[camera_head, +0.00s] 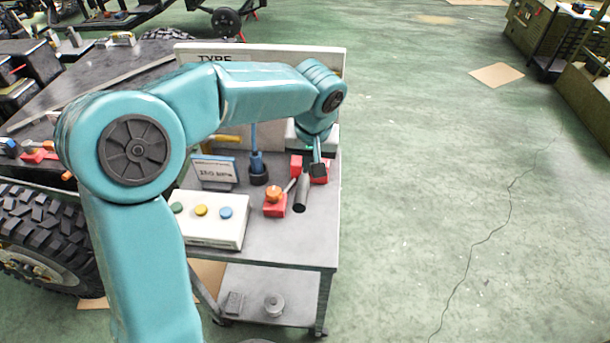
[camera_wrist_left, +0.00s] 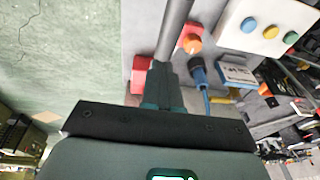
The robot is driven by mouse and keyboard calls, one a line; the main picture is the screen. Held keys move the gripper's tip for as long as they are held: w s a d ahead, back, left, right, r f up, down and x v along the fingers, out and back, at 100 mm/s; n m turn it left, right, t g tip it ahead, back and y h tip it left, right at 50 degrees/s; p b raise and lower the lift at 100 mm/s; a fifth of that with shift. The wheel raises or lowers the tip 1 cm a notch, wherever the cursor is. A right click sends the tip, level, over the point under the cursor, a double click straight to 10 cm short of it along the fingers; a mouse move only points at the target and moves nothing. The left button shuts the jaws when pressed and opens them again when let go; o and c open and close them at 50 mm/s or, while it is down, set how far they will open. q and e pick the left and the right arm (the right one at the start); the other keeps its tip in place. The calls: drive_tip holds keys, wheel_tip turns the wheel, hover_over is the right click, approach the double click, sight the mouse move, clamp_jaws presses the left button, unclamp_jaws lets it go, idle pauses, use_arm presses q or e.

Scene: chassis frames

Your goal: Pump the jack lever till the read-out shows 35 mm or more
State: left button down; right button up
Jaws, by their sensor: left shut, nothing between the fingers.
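The jack appears to be the red base (camera_head: 319,179) on the grey trolley top, partly hidden by my left gripper; the red base (camera_wrist_left: 142,72) also shows in the left wrist view. A grey tube, seemingly the lever (camera_head: 301,193), points toward the near edge; in the wrist view the tube (camera_wrist_left: 174,28) runs down to my fingers. My left gripper (camera_head: 318,166) is shut and empty over the red base, at the tube's far end. I cannot tell whether it touches the tube. No millimetre read-out can be made out. My right gripper is not in view.
A red block with an orange knob (camera_head: 274,203) stands left of the tube. A blue upright tool (camera_head: 257,168), a small sign (camera_head: 214,171) and a white box (camera_head: 207,232) with coloured buttons are farther left. The trolley (camera_head: 310,242) has open floor (camera_head: 430,200) to its right.

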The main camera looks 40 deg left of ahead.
sight(304, 186)
use_arm(q)
drive_tip(key=shift+s+a+f, duration=0.1)
drive_tip(key=shift+s+f, duration=0.1)
drive_tip(key=shift+f, duration=0.45)
drive_tip(key=shift+s+d+f, duration=0.1)
drive_tip(key=shift+s+f, duration=0.1)
drive_tip(key=shift+f, duration=0.45)
drive_tip(key=shift+s+a+f, duration=0.1)
drive_tip(key=shift+s+f, duration=0.1)
drive_tip(key=shift+f, duration=0.45)
